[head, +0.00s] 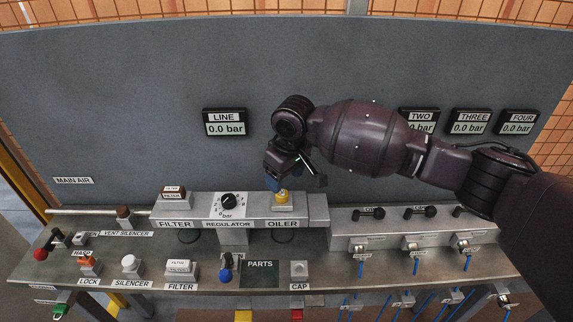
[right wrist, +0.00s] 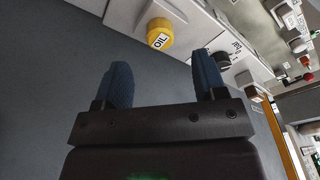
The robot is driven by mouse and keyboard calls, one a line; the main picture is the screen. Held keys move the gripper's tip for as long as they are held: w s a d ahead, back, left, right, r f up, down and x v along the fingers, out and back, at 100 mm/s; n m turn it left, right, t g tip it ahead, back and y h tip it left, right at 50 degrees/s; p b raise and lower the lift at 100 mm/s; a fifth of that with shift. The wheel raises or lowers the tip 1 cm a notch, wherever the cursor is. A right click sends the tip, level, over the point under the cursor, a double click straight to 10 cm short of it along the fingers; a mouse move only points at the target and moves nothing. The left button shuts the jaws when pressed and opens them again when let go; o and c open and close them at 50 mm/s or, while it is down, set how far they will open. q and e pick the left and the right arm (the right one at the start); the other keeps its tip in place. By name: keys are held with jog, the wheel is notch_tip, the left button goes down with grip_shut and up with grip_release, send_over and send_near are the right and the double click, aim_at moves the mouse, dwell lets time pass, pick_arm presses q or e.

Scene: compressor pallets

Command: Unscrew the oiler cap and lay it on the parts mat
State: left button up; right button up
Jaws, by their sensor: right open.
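The yellow oiler cap (head: 283,197) sits on top of the block labelled OILER, at the right end of the filter-regulator row. In the right wrist view the yellow cap (right wrist: 160,32), marked OIL, lies beyond the fingertips, centred on the gap between them. My right gripper (head: 275,183) is just above the cap in the head view; its two blue fingers (right wrist: 163,68) are apart with nothing between them. The dark green parts mat (head: 260,280), with its PARTS label, lies bare on the bench in front of the oiler. My left gripper is out of view.
The regulator knob (head: 228,200) and the filter block (head: 172,193) stand left of the oiler. A blue-knobbed fitting (head: 226,268) stands beside the mat's left edge, and a small grey CAP block (head: 299,269) at its right. A grey panel with gauges rises behind.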

aim_at(283, 193)
jog(key=shift+w+a+f, duration=0.15)
jog(key=shift+f, duration=1.3)
jog(key=shift+w+a+f, duration=0.15)
jog(key=shift+f, duration=1.3)
jog(key=shift+c, duration=0.2)
jog(key=c, duration=1)
jog(key=shift+o, duration=0.2)
jog(key=shift+n, duration=1.8)
jog(key=n, duration=0.2)
jog(key=shift+n+g+y, duration=0.3)
jog(key=shift+n+g, duration=0.1)
jog(key=shift+n, duration=0.5)
jog(key=n, duration=0.3)
jog(key=shift+n+g, duration=0.3)
jog(key=shift+g, duration=0.1)
